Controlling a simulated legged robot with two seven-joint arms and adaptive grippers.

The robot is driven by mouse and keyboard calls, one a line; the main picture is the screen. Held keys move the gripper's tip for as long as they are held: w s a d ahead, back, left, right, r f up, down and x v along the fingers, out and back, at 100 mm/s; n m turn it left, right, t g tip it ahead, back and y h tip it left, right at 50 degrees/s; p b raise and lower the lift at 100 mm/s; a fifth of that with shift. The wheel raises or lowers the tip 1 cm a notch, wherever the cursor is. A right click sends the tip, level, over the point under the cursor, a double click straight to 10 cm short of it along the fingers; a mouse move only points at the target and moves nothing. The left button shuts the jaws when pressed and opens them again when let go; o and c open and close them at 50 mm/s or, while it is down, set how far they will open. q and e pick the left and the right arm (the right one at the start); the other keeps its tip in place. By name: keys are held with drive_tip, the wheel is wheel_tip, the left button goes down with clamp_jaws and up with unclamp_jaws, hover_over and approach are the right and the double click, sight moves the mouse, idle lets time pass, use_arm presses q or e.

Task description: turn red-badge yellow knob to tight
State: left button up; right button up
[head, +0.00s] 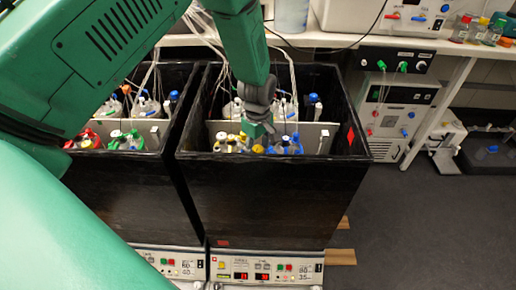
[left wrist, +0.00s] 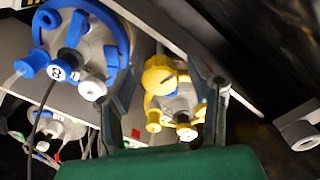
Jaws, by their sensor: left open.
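The black box with a red diamond badge (head: 351,137) stands at the centre of the head view. Inside it are a yellow-capped bottle (head: 231,143) and a blue-capped bottle (head: 287,147). My left gripper (head: 258,128) reaches down into this box from above. In the left wrist view, the yellow knob (left wrist: 159,76) sits on top of its bottle, with a dark mark on it. The open fingers of my left gripper (left wrist: 165,85) stand on either side of the yellow-capped bottle; contact cannot be told. My right gripper is not in view.
A blue-capped bottle (left wrist: 72,40) with tubes stands close beside the left finger. A grey divider wall (head: 325,136) runs across the box. A second black box (head: 120,170) stands to the left. Control panels (head: 262,267) lie below. Open floor (head: 430,225) is at the right.

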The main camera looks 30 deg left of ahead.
use_arm(q)
drive_tip(key=shift+c, duration=0.5)
clamp_jaws()
